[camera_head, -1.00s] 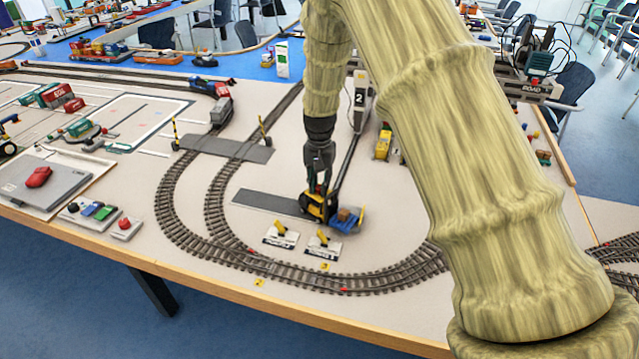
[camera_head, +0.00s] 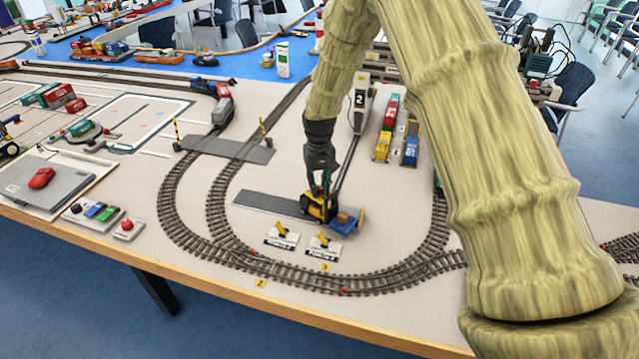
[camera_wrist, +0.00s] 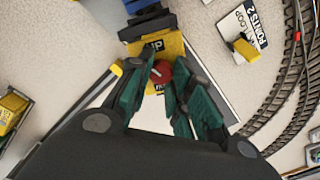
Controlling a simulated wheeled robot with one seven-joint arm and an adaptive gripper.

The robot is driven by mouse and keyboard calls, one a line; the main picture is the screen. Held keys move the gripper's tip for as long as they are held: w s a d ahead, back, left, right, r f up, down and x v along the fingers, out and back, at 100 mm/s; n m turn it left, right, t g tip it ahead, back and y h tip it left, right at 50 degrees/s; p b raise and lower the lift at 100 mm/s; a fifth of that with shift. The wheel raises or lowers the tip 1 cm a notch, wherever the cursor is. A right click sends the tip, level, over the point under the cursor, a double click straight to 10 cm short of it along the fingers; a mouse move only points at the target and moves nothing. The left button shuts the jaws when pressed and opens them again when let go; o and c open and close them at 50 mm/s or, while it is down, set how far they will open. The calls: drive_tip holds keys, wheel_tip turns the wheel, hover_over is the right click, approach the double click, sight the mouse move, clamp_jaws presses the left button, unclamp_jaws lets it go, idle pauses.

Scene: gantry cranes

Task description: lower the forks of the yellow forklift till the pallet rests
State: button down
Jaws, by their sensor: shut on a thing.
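The small yellow forklift (camera_head: 316,208) stands on the table at the right end of a dark grey strip. A blue pallet (camera_head: 346,225) with a small brown box (camera_head: 343,217) is at its front, on the right. I cannot tell whether the pallet touches the table. My gripper (camera_head: 322,190) reaches down onto the forklift from above. In the wrist view, my gripper (camera_wrist: 163,82) has its green-padded fingers around a red knob (camera_wrist: 161,72) on the forklift. Yellow plates (camera_wrist: 166,47) there carry the word "UP". The blue part (camera_wrist: 138,5) shows at the top edge.
Two white switch boards with yellow levers (camera_head: 281,238) (camera_head: 323,246) stand close in front of the forklift. Curved track (camera_head: 215,215) runs around this area. Coloured trucks (camera_head: 384,146) and a post marked 2 (camera_head: 360,100) stand behind. Table is bare right of the pallet.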

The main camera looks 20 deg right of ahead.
sight(319, 188)
drive_tip(key=shift+n+p, duration=0.35)
drive_tip(key=shift+n, duration=1.55)
drive_tip(key=c, duration=1.6)
unclamp_jaws()
drive_tip(key=shift+o, duration=0.2)
wheel_tip(319, 188, up, 12)
